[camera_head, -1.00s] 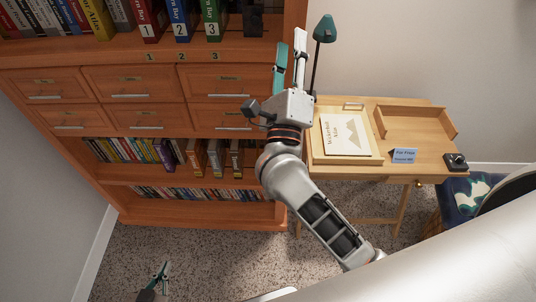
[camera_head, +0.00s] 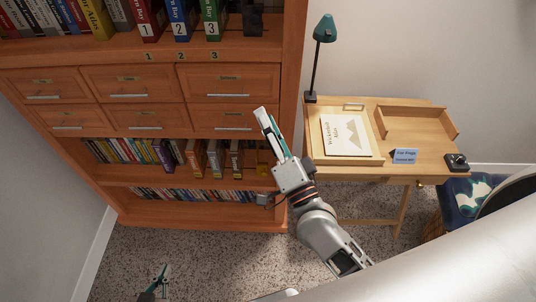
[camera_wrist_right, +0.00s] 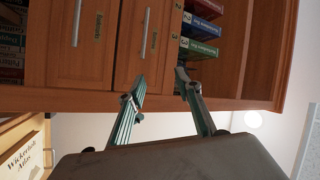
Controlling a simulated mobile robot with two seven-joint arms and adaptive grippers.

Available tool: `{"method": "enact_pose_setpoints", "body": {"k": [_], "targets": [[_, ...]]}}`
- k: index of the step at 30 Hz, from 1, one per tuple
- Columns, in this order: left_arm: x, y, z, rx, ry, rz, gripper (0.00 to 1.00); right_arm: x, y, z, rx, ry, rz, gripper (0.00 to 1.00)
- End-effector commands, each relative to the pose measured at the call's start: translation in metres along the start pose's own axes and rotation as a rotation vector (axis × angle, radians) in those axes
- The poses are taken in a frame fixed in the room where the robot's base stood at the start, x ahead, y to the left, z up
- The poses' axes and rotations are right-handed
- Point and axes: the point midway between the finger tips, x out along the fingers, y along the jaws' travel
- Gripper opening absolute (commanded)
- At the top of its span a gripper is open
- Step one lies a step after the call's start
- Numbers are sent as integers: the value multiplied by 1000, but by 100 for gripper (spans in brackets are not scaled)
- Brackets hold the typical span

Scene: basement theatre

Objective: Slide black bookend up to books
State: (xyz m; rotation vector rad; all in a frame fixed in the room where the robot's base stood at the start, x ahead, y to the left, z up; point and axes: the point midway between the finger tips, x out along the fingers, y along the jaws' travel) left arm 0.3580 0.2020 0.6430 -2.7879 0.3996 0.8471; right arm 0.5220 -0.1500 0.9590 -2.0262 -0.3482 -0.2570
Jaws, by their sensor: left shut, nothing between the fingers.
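The black bookend (camera_head: 253,18) stands on the upper shelf, to the right of the numbered books, with a gap between it and green book 3 (camera_head: 212,18). Blue book 2 (camera_head: 180,20) and red book 1 (camera_head: 148,22) stand to the left. My right gripper (camera_head: 262,122) is in front of the drawers, below the bookend and clear of it. In the right wrist view its fingers (camera_wrist_right: 160,83) are apart and empty, and I cannot make out the bookend there. My left gripper (camera_head: 164,274) is shut and empty, low over the floor.
The bookcase's right side panel (camera_head: 293,60) bounds the shelf beside the bookend. A desk (camera_head: 400,115) with a teal lamp (camera_head: 325,28) stands to the right. Drawer handles (camera_head: 233,92) lie behind my right gripper. Lower shelves hold more books (camera_head: 125,150).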

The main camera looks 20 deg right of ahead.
Motion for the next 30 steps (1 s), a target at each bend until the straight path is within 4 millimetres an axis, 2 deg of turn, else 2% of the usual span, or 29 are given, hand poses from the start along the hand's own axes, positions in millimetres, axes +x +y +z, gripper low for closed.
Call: {"method": "enact_pose_setpoints", "body": {"k": [9,15,30], "targets": [[1,0,2,0,-1,0,0,-31,38,30,-153,-135,78,34],[1,0,2,0,-1,0,0,-45,54,41,-214,-192,110,34],[1,0,2,-1,-1,1,0,-51,61,46,-241,-217,124,34]]}}
